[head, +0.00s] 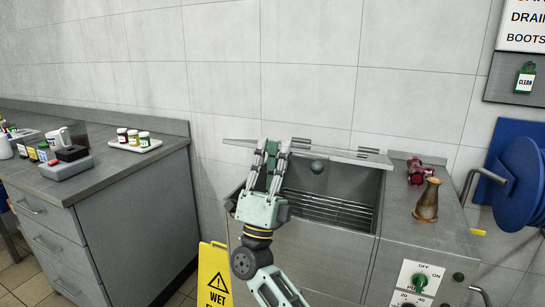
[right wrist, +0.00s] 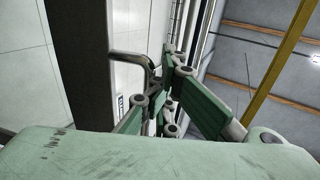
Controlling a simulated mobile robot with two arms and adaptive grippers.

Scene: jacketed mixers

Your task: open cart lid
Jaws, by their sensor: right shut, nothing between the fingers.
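The steel cart (head: 325,250) stands against the wall with its basin uncovered in front. A bar rack (head: 335,212) shows inside. Its thin grey lid (head: 340,155) is raised at the back of the basin and seen nearly edge-on, with a round dark knob (head: 317,166) at its lower edge. My right gripper (head: 272,146) reaches up from below in front of the lid's left part. It is shut and empty; whether it touches the lid is unclear. In the right wrist view the fingers (right wrist: 168,85) are beside a bent metal handle (right wrist: 135,60) and a dark slab edge (right wrist: 82,70). My left gripper is not in view.
A brown vase-like bottle (head: 427,202) and a red valve-like part (head: 418,172) sit on the cart's right top. A blue hose reel (head: 520,175) is at right. A yellow wet-floor sign (head: 214,275) stands at lower left, near a counter (head: 130,185) with jars.

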